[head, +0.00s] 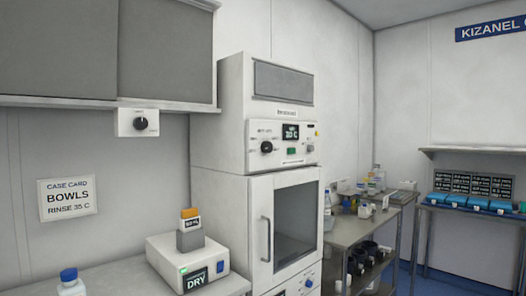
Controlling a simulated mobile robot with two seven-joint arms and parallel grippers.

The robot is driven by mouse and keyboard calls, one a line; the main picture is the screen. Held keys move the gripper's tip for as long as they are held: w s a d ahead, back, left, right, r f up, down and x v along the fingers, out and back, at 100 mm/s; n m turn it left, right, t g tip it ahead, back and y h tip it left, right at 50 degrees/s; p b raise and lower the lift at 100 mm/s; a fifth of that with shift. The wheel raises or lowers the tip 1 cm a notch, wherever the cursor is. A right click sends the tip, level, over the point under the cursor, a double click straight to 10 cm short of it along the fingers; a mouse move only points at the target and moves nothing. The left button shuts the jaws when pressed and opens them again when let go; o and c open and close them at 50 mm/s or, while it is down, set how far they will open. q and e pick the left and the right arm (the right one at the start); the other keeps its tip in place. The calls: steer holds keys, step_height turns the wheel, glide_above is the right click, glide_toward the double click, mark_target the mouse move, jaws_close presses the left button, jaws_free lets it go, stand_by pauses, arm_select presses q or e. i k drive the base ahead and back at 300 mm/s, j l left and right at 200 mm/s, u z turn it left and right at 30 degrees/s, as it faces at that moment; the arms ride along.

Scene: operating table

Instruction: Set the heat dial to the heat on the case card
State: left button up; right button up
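The case card (67,198) hangs on the left wall and reads "BOWLS" and "RINSE 35 C". A tall white machine (218,172) stands in the middle. Its upper panel has a black dial (266,147) on the left and a small dark display (291,131) that seems to read about 20 C, though the text is blurred. Another black dial (140,123) is on a small white box under the wall cabinet. The dials' labels are too small to read, so I cannot tell which one is the heat dial. Neither of my grippers is in view.
A white device (165,262) showing "DRY" sits on the counter (122,283) beside a blue-capped bottle (71,285). The machine's glass door (296,222) is closed. A metal cart (350,232) with bottles stands to the right, and a shelf with blue bins (475,202) is beyond.

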mark_target(266, 146)
steer(key=u, duration=1.25)
steer(key=i+l, duration=0.1)
steer(key=l, duration=0.4)
steer(key=i+l, duration=0.1)
steer(key=l, duration=0.4)
steer(key=i+l, duration=0.1)
steer(key=l, duration=0.45)
steer(key=l+z, duration=0.1)
steer(key=l, duration=0.4)
steer(key=i, duration=0.1)
